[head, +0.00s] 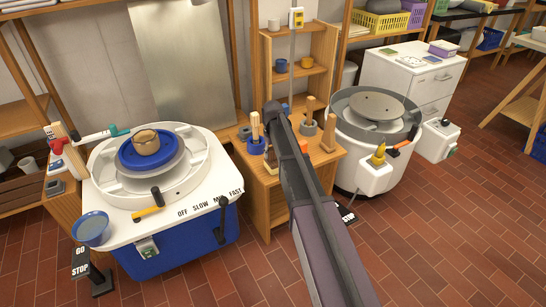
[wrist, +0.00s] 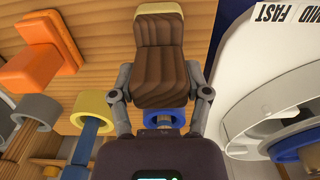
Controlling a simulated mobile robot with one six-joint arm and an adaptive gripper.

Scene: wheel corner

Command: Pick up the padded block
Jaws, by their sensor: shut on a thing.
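The padded block (wrist: 160,62) is in the upper middle of the wrist view. It has a dark brown ribbed pad with a tan end. My gripper (wrist: 157,80) is shut on it, with one grey finger pressed to each side. Wooden boards lie behind the block, and I cannot tell whether it touches them. In the head view my dark arm reaches up to the small wooden table between the two pottery wheels.
An orange block (wrist: 42,62), a grey ring (wrist: 35,113), a yellow ring (wrist: 94,103) and a blue ring (wrist: 168,121) are close by. The left wheel (head: 190,190) carries a bowl; the right wheel (head: 350,125) stands beyond my arm. Open tiled floor (head: 440,220) lies at right.

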